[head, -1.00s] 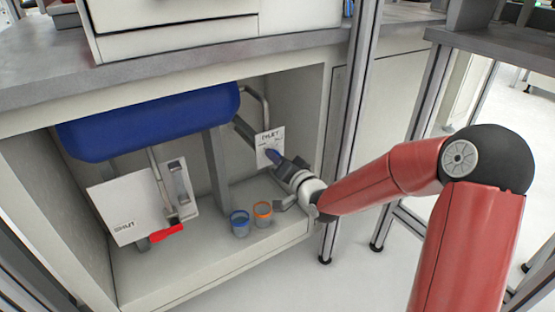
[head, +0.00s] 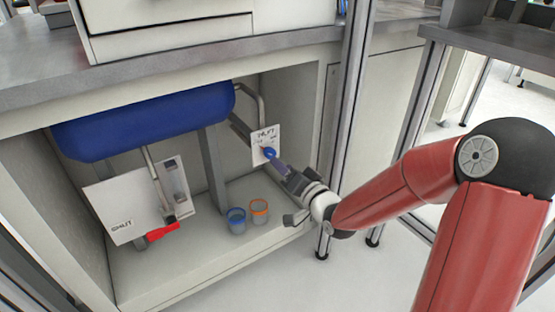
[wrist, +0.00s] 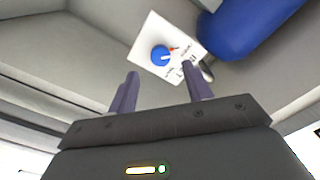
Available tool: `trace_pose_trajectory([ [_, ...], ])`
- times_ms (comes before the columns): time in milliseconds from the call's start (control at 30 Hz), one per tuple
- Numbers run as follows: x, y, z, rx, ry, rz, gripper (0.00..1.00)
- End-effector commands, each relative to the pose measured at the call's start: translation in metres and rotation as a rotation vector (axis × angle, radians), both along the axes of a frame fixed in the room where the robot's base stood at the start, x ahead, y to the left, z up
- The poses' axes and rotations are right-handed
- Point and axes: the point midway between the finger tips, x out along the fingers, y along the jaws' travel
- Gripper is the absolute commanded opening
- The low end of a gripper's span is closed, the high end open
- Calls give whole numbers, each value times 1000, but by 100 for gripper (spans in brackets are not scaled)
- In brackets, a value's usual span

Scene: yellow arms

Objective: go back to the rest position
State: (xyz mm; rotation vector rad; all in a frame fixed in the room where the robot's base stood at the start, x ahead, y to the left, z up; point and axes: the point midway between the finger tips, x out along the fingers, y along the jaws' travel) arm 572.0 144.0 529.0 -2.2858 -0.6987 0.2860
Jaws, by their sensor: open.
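My gripper (head: 281,166) is at the right side of the open cabinet, in front of a blue knob (head: 269,153) on a white label plate (head: 265,138). In the wrist view my gripper (wrist: 160,92) has its two purple-grey fingers spread wide with nothing between them. My red arm reaches in from the right.
A blue tank (head: 145,120) hangs in the cabinet. A red-handled valve (head: 162,231) is by a plate marked SHUT (head: 125,205). A blue-rimmed cup (head: 237,221) and an orange-rimmed cup (head: 259,211) stand on the cabinet floor. A metal post (head: 350,110) stands right of the opening.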

Motion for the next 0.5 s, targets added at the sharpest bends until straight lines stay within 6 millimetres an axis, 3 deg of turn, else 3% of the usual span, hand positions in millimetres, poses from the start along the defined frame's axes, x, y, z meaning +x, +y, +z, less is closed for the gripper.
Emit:
trace_pose_trajectory([
  [200, -13, -9, 0, -1, -1, 0, 50],
  [500, -13, -9, 0, 0, 0, 0, 50],
])
